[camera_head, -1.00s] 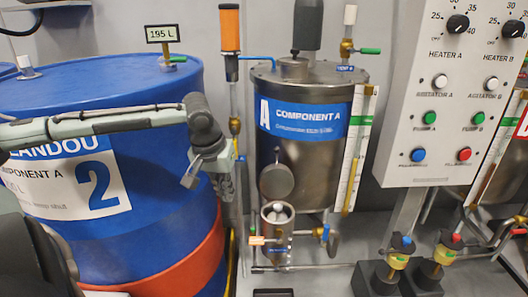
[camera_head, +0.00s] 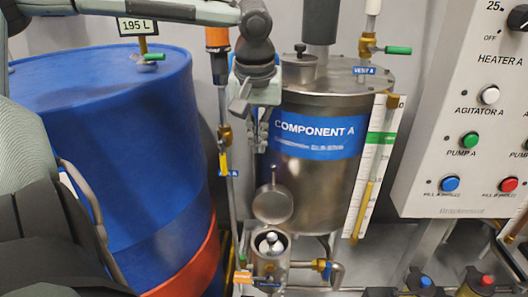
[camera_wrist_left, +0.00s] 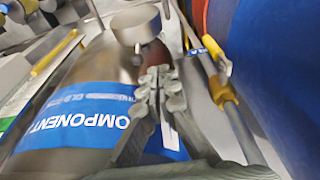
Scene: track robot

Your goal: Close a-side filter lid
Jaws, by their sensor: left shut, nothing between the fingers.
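The round grey metal filter lid (camera_head: 272,204) stands open, tilted up behind the filter housing (camera_head: 268,266) below the Component A tank. A pale ball-like part shows in the housing's open top. The lid also shows in the left wrist view (camera_wrist_left: 136,24), ahead of the fingertips. My left gripper (camera_head: 258,146) points down in front of the tank's left side, above the lid and apart from it. In the left wrist view its fingertips (camera_wrist_left: 160,80) are together with nothing between them. My right gripper is not in view.
The Component A tank (camera_head: 318,172) is close behind the left gripper. A blue drum (camera_head: 130,130) stands left. A vertical pipe with a brass valve (camera_head: 225,134) runs beside the gripper. The control panel (camera_head: 430,130) is right. Small valves flank the housing.

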